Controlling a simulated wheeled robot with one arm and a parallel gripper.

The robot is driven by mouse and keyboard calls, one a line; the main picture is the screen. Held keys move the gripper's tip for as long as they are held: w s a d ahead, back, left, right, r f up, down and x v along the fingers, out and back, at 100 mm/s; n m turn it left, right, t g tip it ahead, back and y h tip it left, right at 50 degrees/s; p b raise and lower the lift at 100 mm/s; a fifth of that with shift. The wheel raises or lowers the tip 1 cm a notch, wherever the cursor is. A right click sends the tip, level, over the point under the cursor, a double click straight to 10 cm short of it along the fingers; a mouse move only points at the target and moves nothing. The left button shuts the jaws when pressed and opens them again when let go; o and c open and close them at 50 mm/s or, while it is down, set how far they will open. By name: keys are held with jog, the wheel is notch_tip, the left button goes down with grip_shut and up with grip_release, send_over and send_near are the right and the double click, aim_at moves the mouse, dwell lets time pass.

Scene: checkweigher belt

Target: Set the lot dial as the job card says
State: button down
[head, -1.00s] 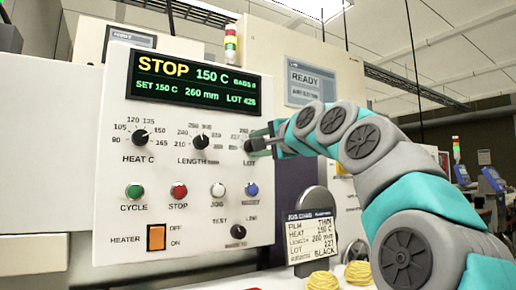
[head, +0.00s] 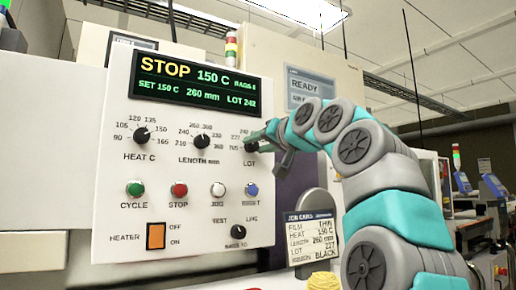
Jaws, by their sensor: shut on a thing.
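The lot dial (head: 250,146) is a black knob at the right of the dial row on the white control panel (head: 117,165). My gripper (head: 262,139) reaches in from the right and is shut on the lot dial, hiding part of its scale. The green display (head: 193,82) reads STOP, 150 C, SET 150 C, 260 mm and a lot number that looks like 242. The job card (head: 312,240) at lower right reads FILM THIN, HEAT 150 C, length 260 mm, LOT 227, ribbon BLACK.
The heat dial (head: 140,137) and length dial (head: 201,141) sit left of the lot dial. Below are green (head: 135,188), red (head: 179,189), white and blue buttons, a lower black knob (head: 238,231) and an orange heater switch (head: 156,236). A yellow coil (head: 322,281) lies below the card.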

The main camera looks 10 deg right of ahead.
jog(key=shift+f+n, duration=0.15)
jog(key=shift+n, duration=1.75)
jog(key=shift+c, duration=2.2)
grip_release()
jog(key=b+v, duration=0.2)
jog(key=v, duration=0.5)
jog(key=shift+s, duration=0.35)
